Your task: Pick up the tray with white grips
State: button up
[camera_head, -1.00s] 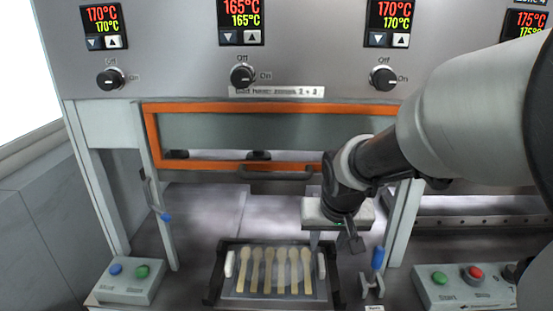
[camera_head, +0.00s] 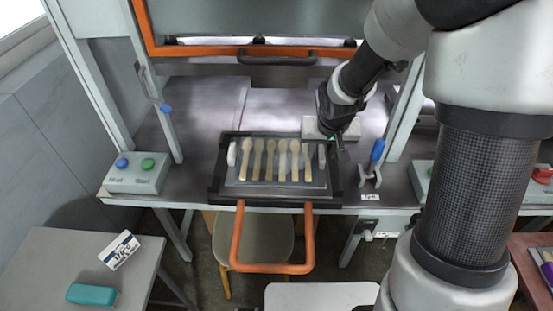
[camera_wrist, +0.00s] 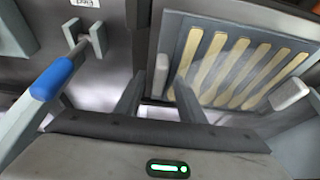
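The tray (camera_head: 316,178) is a pale plate with white grips, set in a dark frame at the front of the press. Several wooden spoons (camera_head: 270,160) lie on it side by side. Its left white grip (camera_head: 232,154) and right white grip (camera_head: 322,156) stand upright at the sides. My gripper (camera_head: 334,143) is at the right grip. In the wrist view, my gripper (camera_wrist: 158,85) has its two fingers apart, with one white grip (camera_wrist: 161,75) showing between them. The far white grip (camera_wrist: 289,94) is clear. Whether the fingers touch the grip cannot be told.
A blue-tipped lever (camera_head: 376,155) stands right of the tray; it is also close in the wrist view (camera_wrist: 52,78). The orange-framed guard (camera_head: 250,48) is above. An orange handle (camera_head: 272,268) hangs in front. A button box (camera_head: 140,173) stands left.

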grip_shut()
